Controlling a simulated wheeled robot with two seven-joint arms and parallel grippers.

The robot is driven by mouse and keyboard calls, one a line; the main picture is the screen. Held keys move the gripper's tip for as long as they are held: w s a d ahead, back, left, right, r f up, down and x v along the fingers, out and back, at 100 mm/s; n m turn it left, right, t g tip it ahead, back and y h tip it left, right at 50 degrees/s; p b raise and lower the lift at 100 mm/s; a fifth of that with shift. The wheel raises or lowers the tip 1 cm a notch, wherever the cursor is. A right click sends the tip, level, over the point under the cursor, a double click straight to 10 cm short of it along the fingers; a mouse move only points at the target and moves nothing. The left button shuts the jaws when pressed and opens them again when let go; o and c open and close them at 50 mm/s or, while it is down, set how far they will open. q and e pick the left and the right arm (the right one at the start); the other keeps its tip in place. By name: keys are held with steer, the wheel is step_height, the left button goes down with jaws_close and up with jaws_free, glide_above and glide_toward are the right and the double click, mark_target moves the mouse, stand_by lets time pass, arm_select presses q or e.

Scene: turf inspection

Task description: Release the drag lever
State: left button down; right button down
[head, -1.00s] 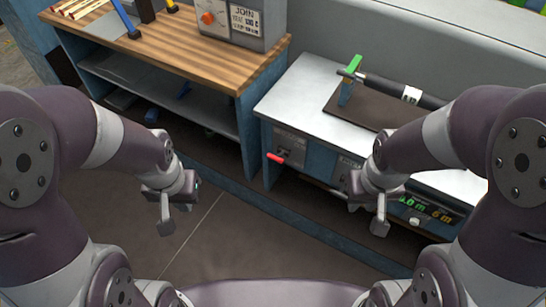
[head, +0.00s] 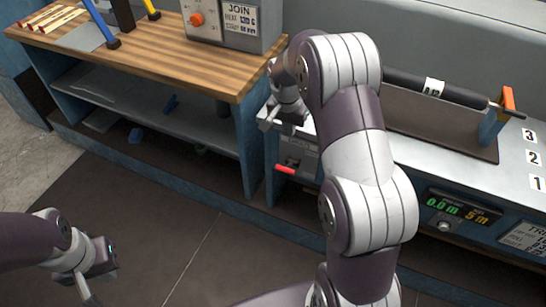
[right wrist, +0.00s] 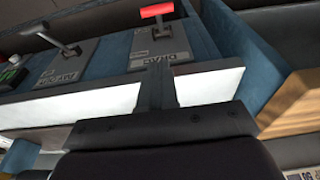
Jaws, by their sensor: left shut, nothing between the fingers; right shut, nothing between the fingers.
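The drag lever (head: 285,170) has a red handle and sticks out from the blue front of the right bench. In the right wrist view the red handle (right wrist: 157,11) stands at the top, above a grey lettered plate (right wrist: 160,42). My right gripper (head: 279,124) is shut and empty, above the lever near the bench's front left corner, apart from it. Its closed fingers (right wrist: 155,85) point toward the plate in the wrist view. My left gripper (head: 88,288) is at the lower left over the floor, shut and empty, partly cut off by the frame edge.
A second lever (right wrist: 70,48) with a grey handle is beside the drag lever. A dark roller (head: 440,92) with an orange-topped post (head: 508,98) lies on the bench top. A wooden workbench (head: 150,60) stands left. My right arm hides part of the bench.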

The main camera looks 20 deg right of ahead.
steer(key=b, duration=0.1)
glide_above(288, 167)
steer(key=f, duration=0.6)
steer(key=w+d+f, duration=0.1)
steer(key=f, duration=0.2)
steer(key=shift+f, duration=0.35)
steer(key=f, duration=0.1)
steer(key=s+a+f, duration=0.1)
steer(key=shift+s+a+f, duration=0.1)
steer(key=shift+a+f, duration=0.05)
steer(key=shift+f, duration=0.25)
steer(key=shift+s+a+f, duration=0.15)
steer(key=shift+a+f, duration=0.05)
steer(key=shift+f, duration=0.15)
